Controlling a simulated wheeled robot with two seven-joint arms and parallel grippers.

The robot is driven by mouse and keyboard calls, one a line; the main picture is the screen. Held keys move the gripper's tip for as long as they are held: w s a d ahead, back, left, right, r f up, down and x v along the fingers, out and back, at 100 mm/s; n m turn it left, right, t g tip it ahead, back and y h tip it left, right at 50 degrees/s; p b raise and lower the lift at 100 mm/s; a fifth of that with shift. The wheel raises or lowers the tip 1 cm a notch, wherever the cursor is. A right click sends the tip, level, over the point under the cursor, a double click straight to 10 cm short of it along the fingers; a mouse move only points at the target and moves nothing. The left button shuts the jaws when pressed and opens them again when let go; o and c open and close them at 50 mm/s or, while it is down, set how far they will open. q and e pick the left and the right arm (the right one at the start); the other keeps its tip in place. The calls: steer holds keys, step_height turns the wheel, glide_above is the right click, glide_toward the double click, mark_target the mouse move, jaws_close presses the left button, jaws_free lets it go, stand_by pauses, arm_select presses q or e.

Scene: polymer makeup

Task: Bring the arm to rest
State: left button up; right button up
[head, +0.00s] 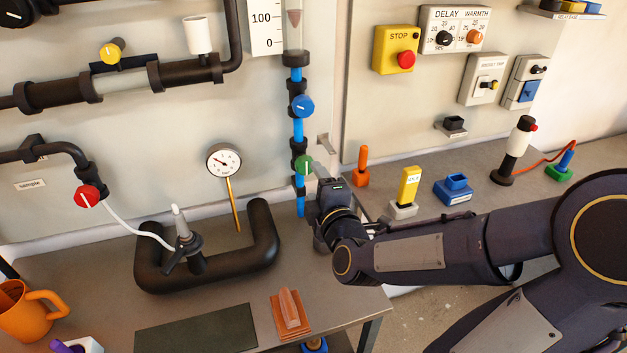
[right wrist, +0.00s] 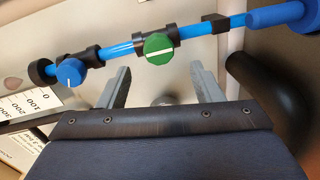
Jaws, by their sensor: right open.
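My right arm (head: 430,252) reaches in from the right in the head view. Its gripper (head: 312,172) is at the lower part of the vertical blue pipe, close to the green knob (head: 303,165). In the right wrist view my right gripper (right wrist: 160,85) has its two fingers spread wide, with nothing held between them. The green knob also shows there (right wrist: 158,48), just beyond the fingers. I cannot tell whether a finger touches it. The blue knob (head: 302,106) sits higher on the same pipe and shows at the left in the wrist view (right wrist: 70,73). My left gripper is not in view.
A black bent pipe (head: 262,232) and a gauge (head: 224,160) stand left of the gripper. An orange mug (head: 22,312) is at the front left. A yellow block (head: 409,186), a blue holder (head: 454,188) and a white-black tool (head: 517,145) stand behind the arm.

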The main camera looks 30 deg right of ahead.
stand_by(0.4)
steer(key=s+a+f+m+g+y, duration=0.2)
steer(key=s+a+m+g, duration=0.1)
steer(key=s+m, duration=0.2)
steer(key=s+a+f+m+g+y, duration=0.2)
steer(key=s+a+m+g+y, duration=0.1)
steer(key=s, duration=0.5)
steer(key=s+a+f+m+g+y, duration=0.2)
steer(key=s+a+m+g, duration=0.1)
steer(key=s+m+g, duration=0.2)
steer(key=shift+s+a+f+m+y, duration=0.15)
steer(key=shift+s+f+m+y, duration=0.15)
steer(key=shift+s+m, duration=0.85)
